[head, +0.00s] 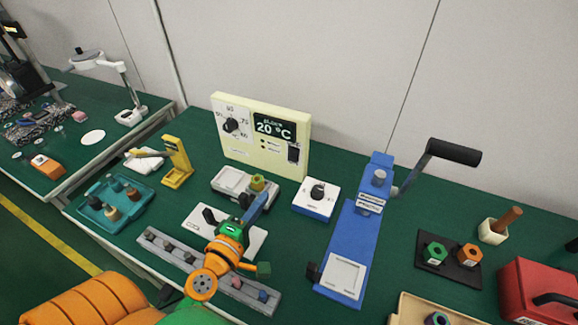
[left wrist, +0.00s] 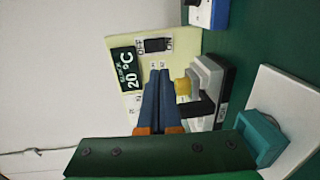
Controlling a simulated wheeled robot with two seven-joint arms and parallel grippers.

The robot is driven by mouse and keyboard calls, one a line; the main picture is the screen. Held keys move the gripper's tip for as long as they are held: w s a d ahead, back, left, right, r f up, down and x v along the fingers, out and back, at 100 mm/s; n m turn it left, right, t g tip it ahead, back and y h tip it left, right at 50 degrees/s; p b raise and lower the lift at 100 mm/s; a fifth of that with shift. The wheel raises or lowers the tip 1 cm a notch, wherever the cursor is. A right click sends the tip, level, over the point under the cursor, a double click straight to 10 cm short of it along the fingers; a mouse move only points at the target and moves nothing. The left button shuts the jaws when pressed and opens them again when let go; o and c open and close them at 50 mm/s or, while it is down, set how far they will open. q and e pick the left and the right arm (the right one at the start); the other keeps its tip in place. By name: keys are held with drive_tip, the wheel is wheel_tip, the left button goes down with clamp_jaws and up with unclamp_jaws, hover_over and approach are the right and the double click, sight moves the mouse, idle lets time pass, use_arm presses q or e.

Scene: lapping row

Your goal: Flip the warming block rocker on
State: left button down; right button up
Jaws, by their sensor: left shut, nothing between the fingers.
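The cream warming block panel (head: 235,158) stands upright at the back of the green bench. It carries a black dial (head: 232,125), a dark display (head: 269,125) reading 20 °C, and the black rocker (head: 293,152) at its right. In the left wrist view the panel (left wrist: 146,72) appears turned sideways, with the rocker (left wrist: 157,45) near its top edge. I cannot tell which way the rocker is tipped. My left gripper (head: 268,188) is shut and empty, in front of and below the panel. Its blue fingers (left wrist: 160,73) overlap the panel in the wrist view, clear of the rocker. My right gripper is out of view.
A grey block with a yellow knob (head: 257,183) sits close to my left fingers. A blue-white dial box (head: 316,199) and a blue cranked device (head: 352,237) stand to the right. A yellow stand (head: 177,163) and teal tray (head: 115,202) are left.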

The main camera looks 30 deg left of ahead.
use_arm(q)
drive_tip(key=p, duration=0.1)
approach(292, 160)
drive_tip(key=w, duration=0.6)
drive_tip(key=shift+w+a+f, duration=0.2)
drive_tip(key=shift+w+f, duration=0.15)
drive_tip(key=shift+w, duration=0.05)
